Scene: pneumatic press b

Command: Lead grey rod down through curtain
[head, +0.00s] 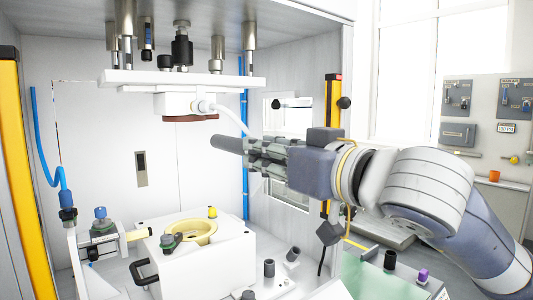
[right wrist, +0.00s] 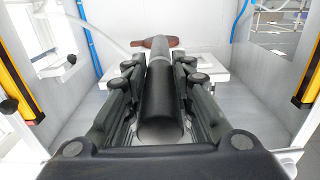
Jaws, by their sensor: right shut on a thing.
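The grey rod (head: 226,144) is a dark cylinder, lying nearly level, its free end pointing left inside the press. My right gripper (head: 262,152) is shut on it. In the right wrist view the rod (right wrist: 160,100) lies lengthwise between the two fingers. The curtain shows as two upright yellow posts, a left post (head: 20,180) and a right post (head: 333,98), at the sides of the press opening. My right gripper reaches in beside the right post, partly covering it. The rod is below and right of the press head (head: 183,103). My left gripper is not in view.
A white block with a yellow ring (head: 197,231) stands below the press head. A white hose runs from the press head behind the rod. There is free room between the rod and the block.

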